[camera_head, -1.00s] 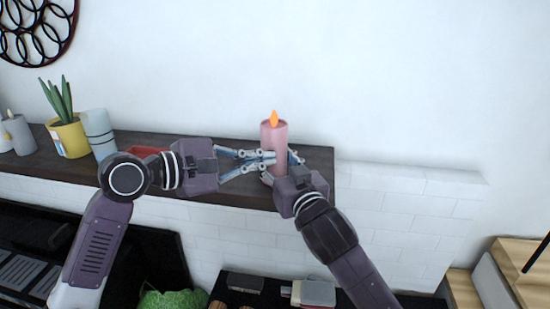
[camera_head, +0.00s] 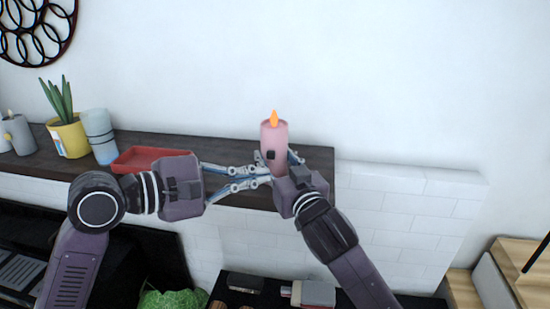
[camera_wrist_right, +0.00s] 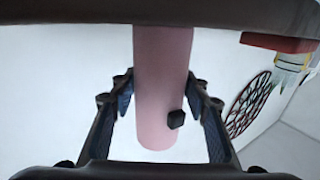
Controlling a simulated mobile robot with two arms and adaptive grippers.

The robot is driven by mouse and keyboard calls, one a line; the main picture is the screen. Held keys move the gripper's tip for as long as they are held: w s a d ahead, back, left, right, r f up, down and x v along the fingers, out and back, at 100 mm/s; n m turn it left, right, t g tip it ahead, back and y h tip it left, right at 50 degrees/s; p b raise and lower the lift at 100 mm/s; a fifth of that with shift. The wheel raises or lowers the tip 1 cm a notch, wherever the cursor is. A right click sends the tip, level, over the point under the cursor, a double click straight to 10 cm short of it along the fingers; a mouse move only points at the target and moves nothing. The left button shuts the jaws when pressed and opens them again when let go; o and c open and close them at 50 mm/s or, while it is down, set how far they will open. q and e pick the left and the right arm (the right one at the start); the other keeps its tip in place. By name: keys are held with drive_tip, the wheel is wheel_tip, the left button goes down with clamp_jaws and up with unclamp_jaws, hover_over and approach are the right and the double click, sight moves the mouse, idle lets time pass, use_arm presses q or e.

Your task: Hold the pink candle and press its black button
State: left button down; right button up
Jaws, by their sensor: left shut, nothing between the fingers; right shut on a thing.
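The pink candle (camera_head: 275,137) stands upright at the right part of the dark shelf, with an orange flame shape (camera_head: 274,118) on top. Its black button (camera_head: 271,155) is on the side facing me; the button also shows in the right wrist view (camera_wrist_right: 176,119). My right gripper (camera_head: 285,168) is shut on the candle; in the right wrist view its fingers stand on either side of the candle (camera_wrist_right: 162,80). My left gripper (camera_head: 266,174) is shut and empty, its fingertips just below the button. Whether they touch the candle I cannot tell.
On the dark shelf (camera_head: 318,165) are a red tray (camera_head: 150,155), a pale blue cylinder (camera_head: 100,135), a yellow plant pot (camera_head: 70,140) and a grey candle (camera_head: 18,135). The white wall is close behind. A white brick ledge (camera_head: 410,185) is at right.

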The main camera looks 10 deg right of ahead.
idle(0.3)
drive_tip(key=o, duration=1.3)
